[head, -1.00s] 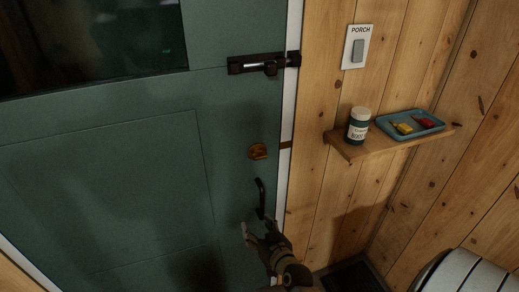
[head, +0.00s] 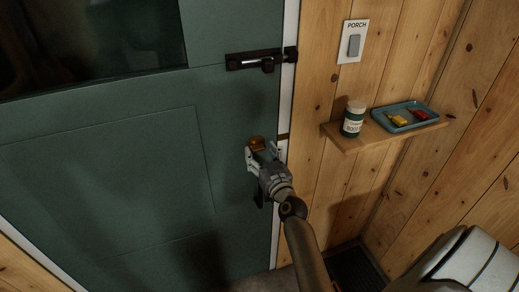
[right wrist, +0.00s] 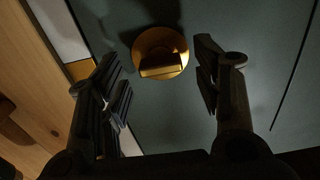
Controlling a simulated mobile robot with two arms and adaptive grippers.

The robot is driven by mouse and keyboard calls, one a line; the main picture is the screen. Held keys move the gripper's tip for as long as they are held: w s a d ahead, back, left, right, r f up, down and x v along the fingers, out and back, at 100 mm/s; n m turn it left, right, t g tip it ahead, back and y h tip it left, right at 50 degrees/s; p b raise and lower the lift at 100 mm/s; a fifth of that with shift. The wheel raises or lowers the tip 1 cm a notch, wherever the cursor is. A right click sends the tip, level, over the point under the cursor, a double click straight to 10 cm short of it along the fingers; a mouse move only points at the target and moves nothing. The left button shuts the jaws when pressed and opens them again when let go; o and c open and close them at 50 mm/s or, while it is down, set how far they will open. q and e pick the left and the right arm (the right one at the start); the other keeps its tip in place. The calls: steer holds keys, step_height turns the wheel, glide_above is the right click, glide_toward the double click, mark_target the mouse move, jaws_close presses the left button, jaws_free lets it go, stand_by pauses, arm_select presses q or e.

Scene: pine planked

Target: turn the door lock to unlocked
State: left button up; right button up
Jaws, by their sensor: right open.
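The door lock is a round brass thumb-turn (head: 257,143) on the green door (head: 110,160), near the door's right edge. In the right wrist view the brass lock (right wrist: 160,52) shows its raised turn piece, lying roughly level in that picture. My right gripper (head: 262,155) is open just below and in front of the lock. In the right wrist view its two fingers (right wrist: 160,85) stand on either side of the lock, with clear gaps and no visible contact. The black door handle (head: 258,195) is mostly hidden behind my gripper. My left gripper is not in view.
A black slide bolt (head: 255,61) sits higher on the door. A wooden shelf (head: 350,143) on the right wall holds a jar (head: 353,120) and a blue tray (head: 382,122). A porch switch (head: 354,45) is above. The space before the door is clear.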

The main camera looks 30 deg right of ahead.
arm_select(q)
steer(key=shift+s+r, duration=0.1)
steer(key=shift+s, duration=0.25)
arm_select(e)
steer(key=shift+x, duration=0.8)
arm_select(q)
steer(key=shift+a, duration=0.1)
arm_select(e)
steer(key=c, duration=1)
